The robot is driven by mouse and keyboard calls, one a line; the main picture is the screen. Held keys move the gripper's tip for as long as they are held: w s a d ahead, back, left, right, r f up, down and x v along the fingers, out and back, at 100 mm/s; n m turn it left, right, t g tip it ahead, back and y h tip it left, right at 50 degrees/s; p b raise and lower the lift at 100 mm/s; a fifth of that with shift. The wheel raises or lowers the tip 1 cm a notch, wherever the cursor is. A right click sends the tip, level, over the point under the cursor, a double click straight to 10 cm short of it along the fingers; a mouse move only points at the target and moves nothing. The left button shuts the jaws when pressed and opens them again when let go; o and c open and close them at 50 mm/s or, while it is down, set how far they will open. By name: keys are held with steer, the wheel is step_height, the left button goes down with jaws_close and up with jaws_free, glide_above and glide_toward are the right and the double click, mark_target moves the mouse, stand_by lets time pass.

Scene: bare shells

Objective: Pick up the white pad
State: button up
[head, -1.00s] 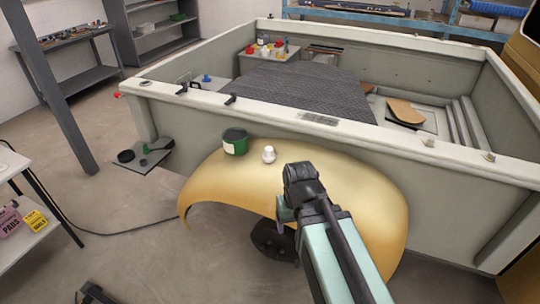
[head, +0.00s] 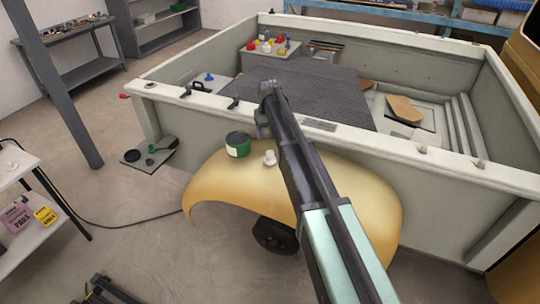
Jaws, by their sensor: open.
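A small white rounded object (head: 270,158), possibly the white pad, sits on top of the yellow fender (head: 330,185), just right of a green tub (head: 238,145). It is too small to tell its exact shape. My gripper (head: 268,88) is open, at the end of my raised arm. In the picture it is above the white object and overlaps the near rim of the pickup bed. It is clear of the white object, and its fingertips are too small to show anything between them.
The pickup bed (head: 165,93) has a dark ribbed mat (head: 310,95) and a grey box (head: 250,62) with small coloured items on top. A small panel (head: 150,155) with dark parts lies on the floor at left. A white table (head: 20,165) stands at the left edge.

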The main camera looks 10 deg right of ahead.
mark_target(270, 152)
steer(key=shift+s+f+b, duration=0.25)
steer(key=shift+f+b, duration=0.05)
steer(key=shift+b, duration=0.05)
step_height(270, 152, down, 11)
steer(key=b, duration=1)
steer(key=shift+r, duration=0.4)
steer(key=c, duration=1.1)
steer(key=shift+r+p, duration=0.5)
steer(key=shift+r, duration=0.05)
jaws_close()
step_height(270, 152, up, 19)
steer(key=p, duration=1.9)
